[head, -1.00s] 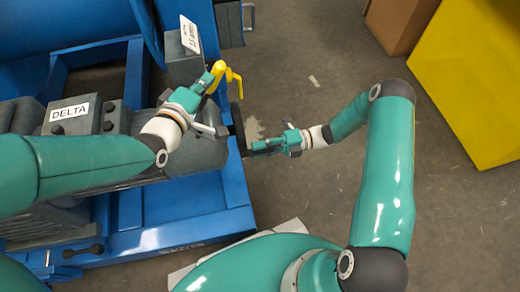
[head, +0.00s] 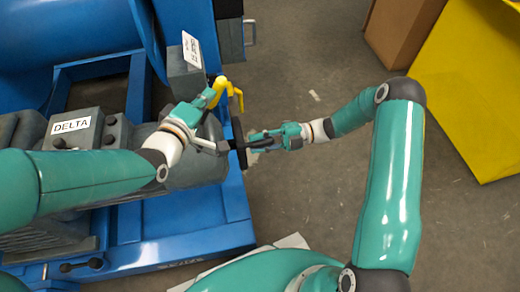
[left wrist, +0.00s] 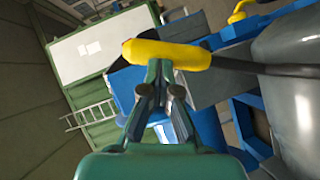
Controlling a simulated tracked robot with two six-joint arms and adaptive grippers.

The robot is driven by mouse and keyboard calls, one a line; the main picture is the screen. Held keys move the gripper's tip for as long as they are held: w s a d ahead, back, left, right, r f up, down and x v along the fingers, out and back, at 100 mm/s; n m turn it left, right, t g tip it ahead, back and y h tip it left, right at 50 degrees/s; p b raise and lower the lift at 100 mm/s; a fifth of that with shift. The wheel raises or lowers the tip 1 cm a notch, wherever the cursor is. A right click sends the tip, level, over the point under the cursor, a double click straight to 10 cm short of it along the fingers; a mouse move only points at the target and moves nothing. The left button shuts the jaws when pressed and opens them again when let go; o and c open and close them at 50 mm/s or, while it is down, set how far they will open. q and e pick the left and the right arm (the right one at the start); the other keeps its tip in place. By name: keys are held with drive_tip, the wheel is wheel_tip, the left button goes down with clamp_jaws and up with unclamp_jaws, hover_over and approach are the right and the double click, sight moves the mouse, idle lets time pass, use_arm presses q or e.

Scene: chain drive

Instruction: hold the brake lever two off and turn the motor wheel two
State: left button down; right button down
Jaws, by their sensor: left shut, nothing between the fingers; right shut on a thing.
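The brake lever's yellow handle (head: 219,90) is by the grey box in the head view. In the left wrist view the yellow handle (left wrist: 180,55) sits on a dark rod, directly across my left fingertips. My left gripper (head: 212,95) is shut and empty, with its tips against or very near the handle; exact contact is hard to tell. The motor wheel (head: 237,130) is dark and seen nearly edge-on at the motor's right end. My right gripper (head: 247,144) is shut on a part at the wheel; its tips and the gripped part are partly hidden.
The grey motor (head: 205,168) with a DELTA label (head: 72,126) sits on a blue frame (head: 170,236). A grey box (head: 186,76) with a white label stands behind the lever. A cardboard box (head: 400,30) and yellow block (head: 470,95) stand right. Floor between is clear.

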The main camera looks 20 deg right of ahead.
drive_tip(key=shift+w+d+r+m, duration=0.2)
drive_tip(key=shift+w+r+m, duration=0.1)
drive_tip(key=shift+w+m, duration=0.5)
drive_tip(key=shift+w+d+r+m, duration=0.2)
drive_tip(key=shift+w+r+m, duration=0.1)
drive_tip(key=shift+w+m, duration=0.55)
drive_tip(key=shift+w+d+r+m, duration=0.2)
drive_tip(key=shift+w+r+m, duration=0.1)
drive_tip(key=shift+w+m, duration=0.5)
drive_tip(key=c, duration=0.9)
unclamp_jaws()
drive_tip(key=shift+a, duration=0.1)
